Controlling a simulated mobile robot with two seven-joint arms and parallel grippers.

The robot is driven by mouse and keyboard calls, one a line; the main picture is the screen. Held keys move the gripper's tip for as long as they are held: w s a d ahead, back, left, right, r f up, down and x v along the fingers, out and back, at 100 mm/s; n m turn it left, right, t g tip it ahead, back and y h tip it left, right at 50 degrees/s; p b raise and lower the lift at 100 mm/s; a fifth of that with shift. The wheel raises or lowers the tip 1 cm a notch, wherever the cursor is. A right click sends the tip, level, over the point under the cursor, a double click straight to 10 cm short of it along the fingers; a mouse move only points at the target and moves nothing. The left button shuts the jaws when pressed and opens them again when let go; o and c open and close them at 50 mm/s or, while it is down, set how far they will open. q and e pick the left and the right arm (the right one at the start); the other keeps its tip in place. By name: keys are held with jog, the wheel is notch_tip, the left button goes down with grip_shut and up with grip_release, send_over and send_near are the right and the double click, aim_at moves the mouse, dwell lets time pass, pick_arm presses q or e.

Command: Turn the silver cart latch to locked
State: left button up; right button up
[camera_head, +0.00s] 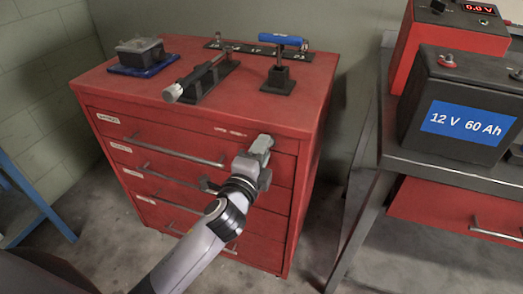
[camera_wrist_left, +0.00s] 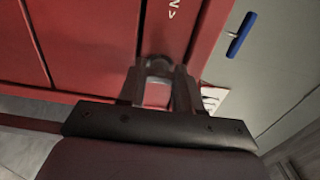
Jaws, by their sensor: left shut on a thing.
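The silver cart latch (camera_wrist_left: 158,92) shows as a small pale metal piece between the fingers of my left gripper (camera_wrist_left: 157,84) in the left wrist view. The gripper is shut on it, and its fingers hide much of it. In the head view my left gripper (camera_head: 252,160) is at the upper right of the red cart's front, by the top drawer. There the gripper covers the latch, and I cannot tell its turned position. The red cart (camera_head: 283,220) has several drawers with silver bar handles. My right gripper is in neither view.
On the cart top stand a grey part on a blue base (camera_head: 140,58), a bar-like tool on a black stand (camera_head: 205,80), and a blue-handled tool on a black stand (camera_head: 278,78). A black battery (camera_head: 462,100) stands on the bench at right. Floor shows between cart and bench.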

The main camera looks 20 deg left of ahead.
pick_arm(q)
jog(key=o, duration=1)
jog(key=shift+o, duration=0.2)
jog(key=s, duration=0.7)
jog(key=shift+a, duration=0.15)
jog(key=shift+s, duration=0.1)
jog(key=s+a+f+n+g+p, duration=0.2)
jog(key=s+f+n+g+p, duration=0.1)
jog(key=s+f+n, duration=0.4)
jog(key=s+a+f+n+g+h+p, duration=0.1)
jog(key=s+f+n+g+p, duration=0.3)
jog(key=s+f+n, duration=0.4)
jog(key=shift+s+a+n+h, duration=0.3)
jog(key=shift+s+a+n, duration=0.15)
jog(key=shift+s, duration=0.8)
